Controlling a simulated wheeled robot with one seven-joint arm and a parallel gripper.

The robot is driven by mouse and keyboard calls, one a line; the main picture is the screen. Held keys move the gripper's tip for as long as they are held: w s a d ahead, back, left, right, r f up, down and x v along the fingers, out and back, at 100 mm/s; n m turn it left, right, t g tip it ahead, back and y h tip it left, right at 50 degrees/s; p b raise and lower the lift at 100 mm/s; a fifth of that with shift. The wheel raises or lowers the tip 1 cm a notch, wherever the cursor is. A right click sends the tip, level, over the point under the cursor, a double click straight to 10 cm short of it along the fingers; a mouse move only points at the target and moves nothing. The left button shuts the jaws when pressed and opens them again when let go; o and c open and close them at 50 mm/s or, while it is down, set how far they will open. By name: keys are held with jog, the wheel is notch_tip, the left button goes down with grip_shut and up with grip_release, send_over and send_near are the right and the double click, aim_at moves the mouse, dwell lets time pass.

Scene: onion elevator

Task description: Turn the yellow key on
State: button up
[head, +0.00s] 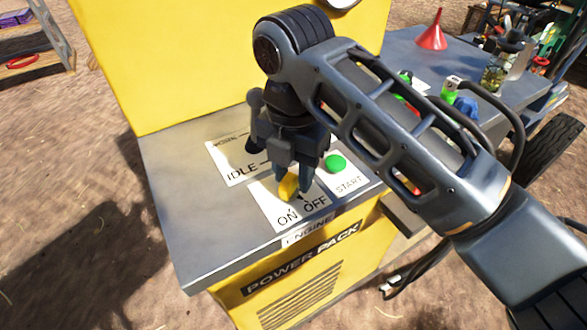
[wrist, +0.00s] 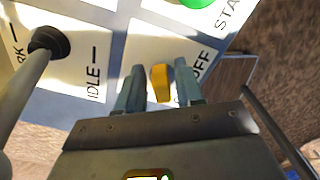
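The yellow key (head: 289,187) stands on the white ON/OFF label plate (head: 272,212) of the grey control panel. My gripper (head: 290,190) points down over it. In the wrist view the key (wrist: 161,83) lies between the two fingers of my gripper (wrist: 158,85). A gap shows on each side of the key, so the fingers are open around it. "OFF" is readable to the right of the key in the wrist view; "ON" is hidden there but readable in the head view.
A green START button (head: 336,162) is right of the key. The yellow housing (head: 180,60) rises behind the panel. A red funnel (head: 433,32) and several jars stand on a table at the back right.

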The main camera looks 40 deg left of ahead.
grip_shut()
jog(key=shift+r+m+p, duration=0.15)
jog(key=shift+m+p, duration=0.15)
jog(key=shift+p, duration=0.15)
jog(key=shift+d+r+m+p, duration=0.1)
jog(key=shift+d+m+p, duration=0.05)
jog(key=shift+m+p, duration=0.9)
jog(key=m+p, duration=0.2)
jog(key=p, duration=0.1)
jog(key=shift+d, duration=0.2)
jog(key=m+p, duration=0.4)
jog(key=shift+s+d+m+p, duration=0.2)
jog(key=shift+m+p, duration=0.05)
jog(key=shift+p, duration=0.15)
jog(key=shift+d+m+p, duration=0.15)
jog(key=shift+m+p, duration=1.05)
jog(key=shift+m, duration=0.2)
jog(key=shift+f, duration=0.2)
